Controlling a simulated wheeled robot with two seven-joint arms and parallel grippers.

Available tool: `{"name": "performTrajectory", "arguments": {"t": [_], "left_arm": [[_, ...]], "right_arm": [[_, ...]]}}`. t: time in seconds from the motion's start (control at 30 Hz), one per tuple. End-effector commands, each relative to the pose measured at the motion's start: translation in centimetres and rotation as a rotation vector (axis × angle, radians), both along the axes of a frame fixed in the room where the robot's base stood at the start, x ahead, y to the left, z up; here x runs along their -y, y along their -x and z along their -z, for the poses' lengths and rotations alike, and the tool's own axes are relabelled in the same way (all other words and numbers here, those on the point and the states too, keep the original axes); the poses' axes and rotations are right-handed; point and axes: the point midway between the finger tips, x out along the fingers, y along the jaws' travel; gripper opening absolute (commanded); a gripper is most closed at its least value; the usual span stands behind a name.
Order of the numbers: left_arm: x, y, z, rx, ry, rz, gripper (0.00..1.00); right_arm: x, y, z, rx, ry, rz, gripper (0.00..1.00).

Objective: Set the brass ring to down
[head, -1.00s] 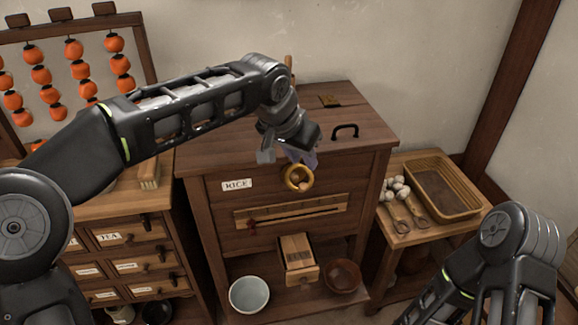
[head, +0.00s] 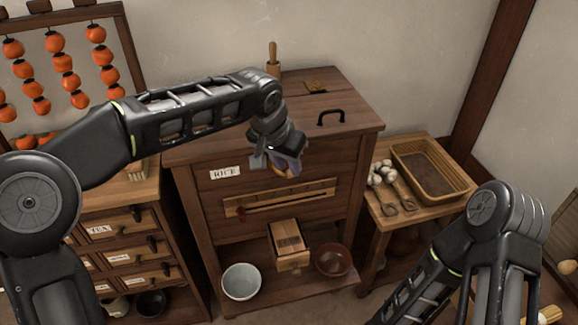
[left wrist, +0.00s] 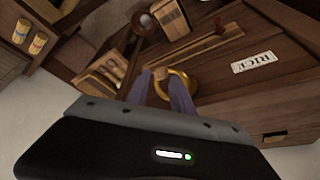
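The brass ring (head: 279,173) is on the front of the wooden cabinet (head: 345,180), right of the RICE label. In the head view my left gripper (head: 290,170) is in front of the ring and hides most of it. In the left wrist view the ring (left wrist: 191,82) shows at the fingertips, partly behind one finger. The fingers of my left gripper (left wrist: 160,82) stand apart with a gap between them, and no firm hold on the ring shows. I cannot tell whether they touch it. My right arm is at the lower right; its gripper is not visible.
A slotted scale (head: 305,195) lies below the ring. A small wooden drawer box (head: 290,260), a pale bowl (head: 241,282) and a brown bowl (head: 333,260) sit lower. A side table at right holds a basket (head: 455,188). A black handle (head: 330,117) is on the cabinet top.

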Motion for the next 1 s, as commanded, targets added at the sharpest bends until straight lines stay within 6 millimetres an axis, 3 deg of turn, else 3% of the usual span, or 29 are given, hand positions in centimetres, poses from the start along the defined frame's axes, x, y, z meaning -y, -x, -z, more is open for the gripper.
{"name": "performTrajectory", "arguments": {"t": [0.2, 0.47, 0.8, 1.0], "left_arm": [[0.4, -0.7, 1.9, -0.001, 0.001, -0.001, 0.28], [0.4, -0.8, 2.0, 0.001, 0.000, 0.000, 0.28], [0.4, -0.8, 2.0, 0.002, 0.001, 0.000, 0.01], [0.4, -0.8, 2.0, 0.002, 0.000, 0.000, 0.00]], "right_arm": [[0.0, 0.0, -0.3, 0.000, 0.000, 0.000, 0.00], [0.0, 0.0, -0.2, 0.000, 0.000, 0.000, 0.00], [0.0, 0.0, -0.2, 0.000, 0.000, 0.000, 0.00], [0.0, 0.0, -0.2, 0.000, 0.000, 0.000, 0.00]]}}
